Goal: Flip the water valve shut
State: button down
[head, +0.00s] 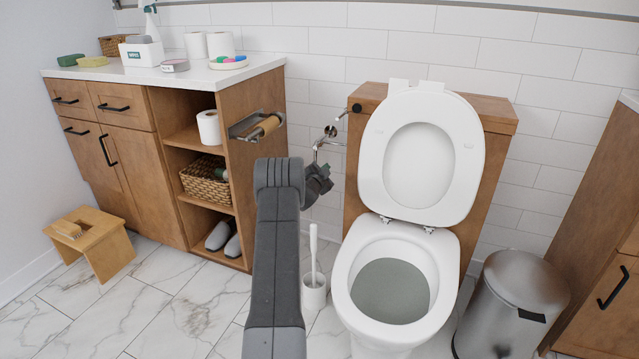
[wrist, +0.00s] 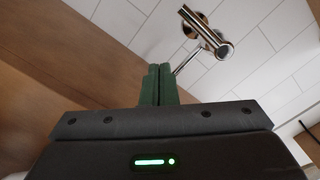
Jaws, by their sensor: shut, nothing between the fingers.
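The chrome water valve (head: 330,131) is on the tiled wall left of the toilet, between it and the wooden cabinet. In the wrist view the valve (wrist: 208,34) shows as a chrome cylinder in front of a round wall plate, with a thin rod or pipe slanting down to the left. My gripper (head: 322,168) is just below the valve in the head view and partly hidden by my arm. In the wrist view its green fingers (wrist: 159,70) are pressed together and empty. The fingertips appear apart from the valve's cylinder; whether they touch the thin rod I cannot tell.
The toilet (head: 392,280) stands right of my arm with its lid raised. A paper holder (head: 252,127) juts from the cabinet (head: 262,90) on the left. A toilet brush (head: 314,285) stands on the floor below. A metal bin (head: 510,305) is at the right.

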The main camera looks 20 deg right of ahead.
jog(key=p+v, duration=0.1)
jog(key=v, duration=0.7)
jog(key=shift+p, duration=0.3)
jog(key=shift+f, duration=0.15)
jog(key=w+a+b+x, duration=0.1)
jog(key=x, duration=0.9)
jog(key=shift+a, duration=0.2)
